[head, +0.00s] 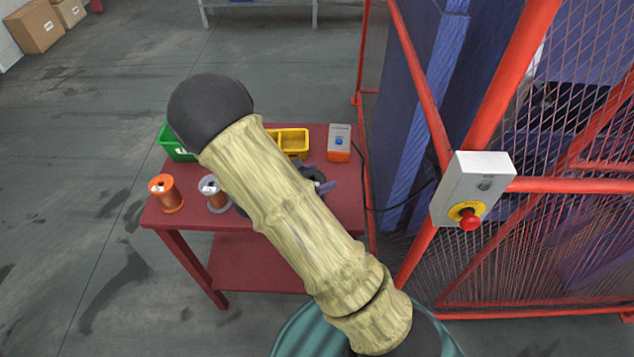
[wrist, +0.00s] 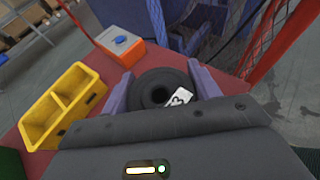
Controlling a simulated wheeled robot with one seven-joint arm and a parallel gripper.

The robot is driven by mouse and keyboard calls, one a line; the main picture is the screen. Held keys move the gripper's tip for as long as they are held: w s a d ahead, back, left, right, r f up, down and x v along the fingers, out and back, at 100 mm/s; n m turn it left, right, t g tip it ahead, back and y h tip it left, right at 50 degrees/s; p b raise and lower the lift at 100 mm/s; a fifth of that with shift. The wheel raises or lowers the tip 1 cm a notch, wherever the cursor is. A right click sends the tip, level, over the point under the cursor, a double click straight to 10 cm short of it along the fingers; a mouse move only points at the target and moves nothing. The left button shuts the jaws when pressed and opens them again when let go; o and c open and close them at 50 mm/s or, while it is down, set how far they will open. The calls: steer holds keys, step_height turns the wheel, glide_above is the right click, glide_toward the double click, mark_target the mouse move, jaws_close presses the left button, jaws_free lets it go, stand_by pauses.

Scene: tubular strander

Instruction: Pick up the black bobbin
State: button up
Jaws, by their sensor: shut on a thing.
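The black bobbin (wrist: 146,82) is in the wrist view, seen end-on with its dark centre hole and a white label marked with dark print. My gripper (wrist: 163,86) has its two purple fingers on either side of the bobbin, shut on it. In the head view my gripper (head: 322,187) shows only partly past my arm, over the right part of the red table (head: 245,265). My arm hides most of the bobbin there. I cannot tell whether the bobbin touches the tabletop.
An orange bobbin (head: 167,194) and a grey bobbin (head: 213,192) stand at the table's left front. A green bin (head: 174,143), a yellow divided tray (head: 292,141) and an orange-grey box with a blue button (head: 339,143) stand behind. A red mesh guard (head: 484,110) with an emergency-stop box (head: 473,187) is right.

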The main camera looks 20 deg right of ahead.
step_height(320, 180, up, 8)
steer(key=shift+f, duration=0.1)
stand_by(0.8)
